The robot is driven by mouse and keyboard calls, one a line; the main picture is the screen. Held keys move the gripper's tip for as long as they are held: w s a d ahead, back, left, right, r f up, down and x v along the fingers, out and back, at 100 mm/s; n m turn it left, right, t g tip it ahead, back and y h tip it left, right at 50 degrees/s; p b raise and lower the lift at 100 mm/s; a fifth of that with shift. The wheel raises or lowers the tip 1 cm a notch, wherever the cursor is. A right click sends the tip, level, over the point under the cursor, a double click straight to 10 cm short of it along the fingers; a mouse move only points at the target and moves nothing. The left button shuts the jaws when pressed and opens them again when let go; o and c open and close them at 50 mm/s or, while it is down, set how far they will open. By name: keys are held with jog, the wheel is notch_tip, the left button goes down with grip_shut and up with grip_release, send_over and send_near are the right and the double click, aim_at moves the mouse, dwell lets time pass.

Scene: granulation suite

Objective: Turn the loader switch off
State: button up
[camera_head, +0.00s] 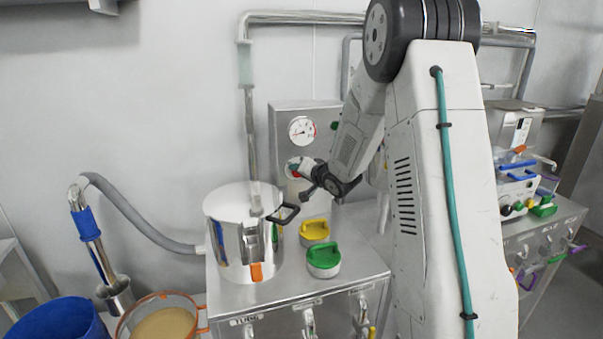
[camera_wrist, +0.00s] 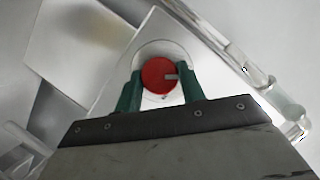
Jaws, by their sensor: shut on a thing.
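The loader switch is a round red knob (camera_wrist: 157,76) on a pale round plate, seen in the middle of the wrist view. A light mark on the knob points to the right there. My gripper (camera_wrist: 161,84) is shut on the knob, with one green finger on each side of it. In the head view my gripper (camera_head: 299,172) is at the front of the grey control panel (camera_head: 283,121), below its dial gauge (camera_head: 302,130). Only a bit of red shows there; my gripper and wrist hide most of the knob.
A steel drum (camera_head: 228,232) with a black handle (camera_head: 284,213) stands left of my wrist on the steel cabinet. A yellow-handled lid (camera_head: 314,231) and a green-handled one (camera_head: 323,260) sit beside it. A pipe (camera_head: 250,130) runs down left of the panel.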

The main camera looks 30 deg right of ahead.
jog(key=shift+n+h, duration=0.3)
jog(key=shift+n, duration=0.1)
dwell(0.3)
jog(key=o, duration=1)
jog(key=shift+c, duration=0.2)
jog(key=v, duration=0.8)
jog(key=shift+w, duration=0.1)
